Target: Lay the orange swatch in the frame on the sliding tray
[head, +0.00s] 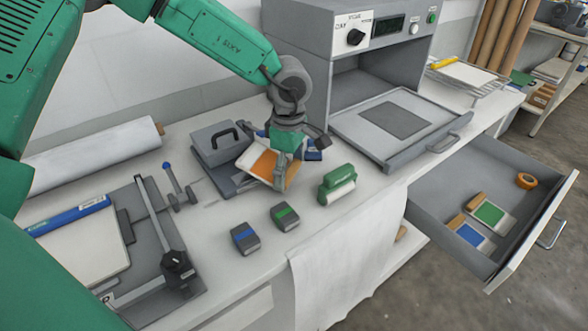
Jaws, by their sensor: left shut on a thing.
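The orange swatch (264,164), a pale card with an orange face, is tilted at my left gripper (281,176), which points down and is shut on it. The gripper hides part of the swatch, and I cannot tell whether its lower edge touches anything. The sliding tray (437,105) is pulled out of the press to the right, with a handle at its front. A dark grey rectangle, the frame area (395,119), lies empty on its light top. My right gripper is not in view.
The press (300,42) stands behind the tray. An open drawer (440,193) holds green and blue swatches.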

